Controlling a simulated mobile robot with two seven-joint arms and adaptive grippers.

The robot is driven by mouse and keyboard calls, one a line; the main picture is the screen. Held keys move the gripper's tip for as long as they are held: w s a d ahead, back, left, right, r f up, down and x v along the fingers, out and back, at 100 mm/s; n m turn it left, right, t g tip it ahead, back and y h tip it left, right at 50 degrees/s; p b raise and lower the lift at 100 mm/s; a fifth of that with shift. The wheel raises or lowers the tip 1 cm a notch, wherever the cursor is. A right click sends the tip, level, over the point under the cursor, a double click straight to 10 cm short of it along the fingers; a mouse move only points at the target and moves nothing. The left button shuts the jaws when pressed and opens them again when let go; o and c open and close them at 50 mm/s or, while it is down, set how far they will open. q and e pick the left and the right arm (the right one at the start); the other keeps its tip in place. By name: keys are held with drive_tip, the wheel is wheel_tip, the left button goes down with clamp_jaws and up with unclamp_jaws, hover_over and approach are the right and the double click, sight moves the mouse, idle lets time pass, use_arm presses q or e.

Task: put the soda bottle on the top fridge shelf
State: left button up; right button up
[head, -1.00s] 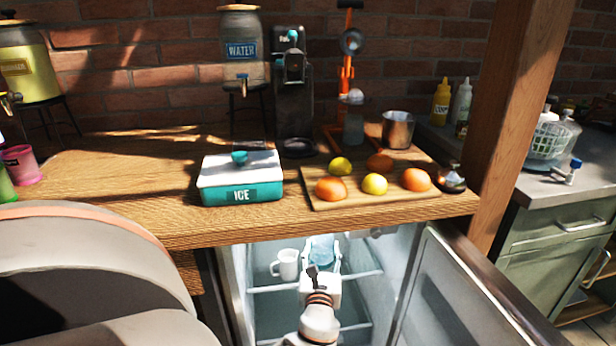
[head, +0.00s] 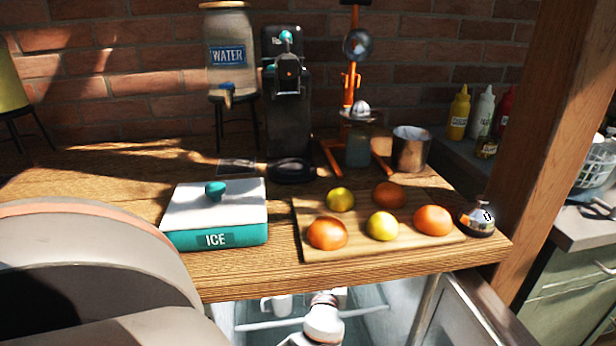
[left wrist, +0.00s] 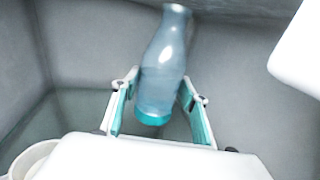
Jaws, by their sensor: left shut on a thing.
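In the left wrist view the soda bottle (left wrist: 165,65), translucent pale blue with a teal base, stands slightly tilted between the fingers of my left gripper (left wrist: 162,100). The gripper is shut on it, inside the fridge. In the head view the counter edge hides the bottle and fingers; only my white wrist shows below it. The open fridge (head: 375,322) is under the counter, with a strip of its upper shelf (head: 262,325) visible. I cannot tell whether the bottle touches a shelf. My right gripper is not in view.
The fridge door (head: 465,315) stands open at right. An ice box (head: 215,215) and a fruit board (head: 360,246) are on the counter above.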

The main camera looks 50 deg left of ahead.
use_arm(q)
drive_tip(key=shift+w+a+r, duration=0.15)
drive_tip(key=shift+w+a, duration=0.05)
drive_tip(key=shift+w+f, duration=0.1)
drive_tip(key=shift+f, duration=0.1)
wheel_tip(320, 180, down, 6)
drive_tip(key=shift+a+r+b, duration=0.1)
drive_tip(key=shift+r+b, duration=0.15)
drive_tip(key=shift+b, duration=1)
drive_tip(key=shift+f, duration=0.5)
wheel_tip(320, 180, down, 3)
drive_tip(key=shift+f+b, duration=0.15)
drive_tip(key=shift+b, duration=0.85)
drive_tip(key=shift+f, duration=0.1)
drive_tip(key=shift+r, duration=0.25)
drive_tip(key=shift+f, duration=0.15)
drive_tip(key=o, duration=1.4)
drive_tip(key=shift+f, duration=0.15)
drive_tip(key=shift+o, duration=1.2)
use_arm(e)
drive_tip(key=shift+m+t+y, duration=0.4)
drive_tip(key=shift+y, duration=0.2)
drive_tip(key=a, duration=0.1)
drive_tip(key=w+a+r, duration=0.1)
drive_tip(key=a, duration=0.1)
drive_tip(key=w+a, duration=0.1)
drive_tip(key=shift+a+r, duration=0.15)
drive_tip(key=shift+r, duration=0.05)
